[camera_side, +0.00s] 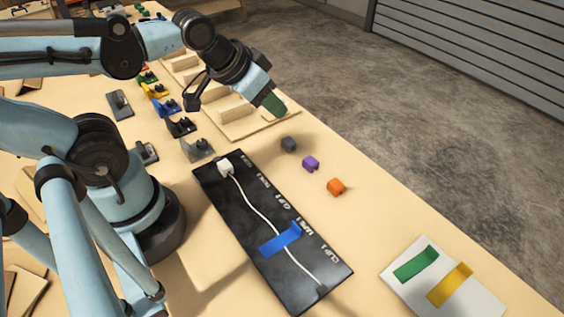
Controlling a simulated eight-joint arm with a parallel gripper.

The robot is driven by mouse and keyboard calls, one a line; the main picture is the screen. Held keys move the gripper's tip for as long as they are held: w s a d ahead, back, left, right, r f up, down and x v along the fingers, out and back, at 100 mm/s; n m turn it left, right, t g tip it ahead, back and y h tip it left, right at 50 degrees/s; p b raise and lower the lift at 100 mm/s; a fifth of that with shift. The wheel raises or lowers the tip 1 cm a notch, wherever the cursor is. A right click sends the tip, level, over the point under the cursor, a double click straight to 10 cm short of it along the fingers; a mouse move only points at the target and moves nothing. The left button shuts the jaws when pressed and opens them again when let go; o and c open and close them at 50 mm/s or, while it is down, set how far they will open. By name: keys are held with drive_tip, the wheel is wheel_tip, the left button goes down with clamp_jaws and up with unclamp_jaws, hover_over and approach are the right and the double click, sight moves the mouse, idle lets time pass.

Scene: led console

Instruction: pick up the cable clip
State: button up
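My gripper (274,105) is raised above and behind the dark grey block, pointing down and to the right. Its end shows a dark green part; I cannot tell whether this is a fingertip or a held piece. The finger gap is not visible. None of the three blocks is touched by it.
A black board (217,187) with printed labels carries a white cable (262,212), a white plug (225,166) and blue tape (281,239). A white card (468,303) with green and yellow strips lies front right. Coloured brackets (182,126) and wooden trays (237,118) stand behind.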

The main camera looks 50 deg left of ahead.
drive_tip(key=shift+o, duration=0.5)
drive_tip(key=o, duration=0.4)
drive_tip(key=g, duration=0.7)
hover_over(339, 182)
wheel_tip(339, 182, down, 2)
drive_tip(key=shift+m, duration=0.3)
drive_tip(key=shift+f, duration=5.85)
